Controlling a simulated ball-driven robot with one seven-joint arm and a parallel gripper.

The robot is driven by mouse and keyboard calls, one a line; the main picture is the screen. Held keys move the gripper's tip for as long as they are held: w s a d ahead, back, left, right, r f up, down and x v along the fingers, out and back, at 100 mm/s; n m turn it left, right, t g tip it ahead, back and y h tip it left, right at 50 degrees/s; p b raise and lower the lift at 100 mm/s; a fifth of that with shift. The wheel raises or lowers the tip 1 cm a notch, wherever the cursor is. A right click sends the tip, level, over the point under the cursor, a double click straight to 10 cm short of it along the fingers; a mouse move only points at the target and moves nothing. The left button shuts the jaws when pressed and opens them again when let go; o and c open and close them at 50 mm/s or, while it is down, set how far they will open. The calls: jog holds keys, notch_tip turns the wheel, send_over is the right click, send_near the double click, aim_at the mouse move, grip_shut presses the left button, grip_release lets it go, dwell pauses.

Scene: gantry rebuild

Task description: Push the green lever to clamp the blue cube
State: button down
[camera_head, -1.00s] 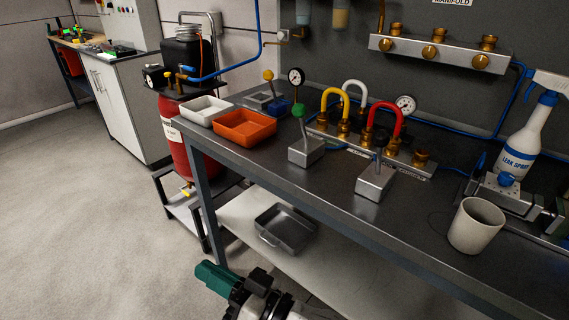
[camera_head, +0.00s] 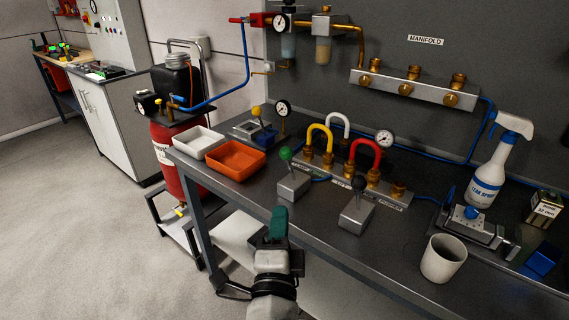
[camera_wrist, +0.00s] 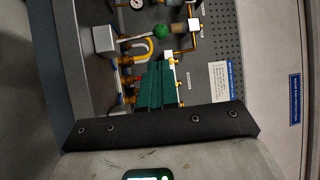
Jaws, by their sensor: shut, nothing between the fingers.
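The green lever (camera_head: 285,154) has a round green knob on a thin rod, standing on a small grey block (camera_head: 293,187) on the bench. The knob also shows in the wrist view (camera_wrist: 162,32), beyond my fingertips. My gripper (camera_head: 279,222) has green fingers, shut and empty, at the bench's front edge, below the lever in the head view and apart from it. A blue piece (camera_head: 265,137) sits by a yellow-knobbed lever at the back; another dark blue block (camera_head: 542,259) lies at the far right. I cannot tell which is the blue cube.
A black-knobbed lever (camera_head: 358,184) stands right of the green one. Behind are yellow, white and red bent pipes (camera_head: 363,147) and gauges. An orange tray (camera_head: 235,160) and white tray (camera_head: 199,141) lie left. A cup (camera_head: 442,259) and spray bottle (camera_head: 492,170) stand right.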

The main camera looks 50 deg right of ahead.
aim_at(286, 158)
jog(key=x, duration=1.3)
jog(key=shift+d+p, duration=0.15)
jog(key=shift+p, duration=0.25)
jog(key=shift+r+p, duration=0.2)
jog(key=shift+p, duration=0.1)
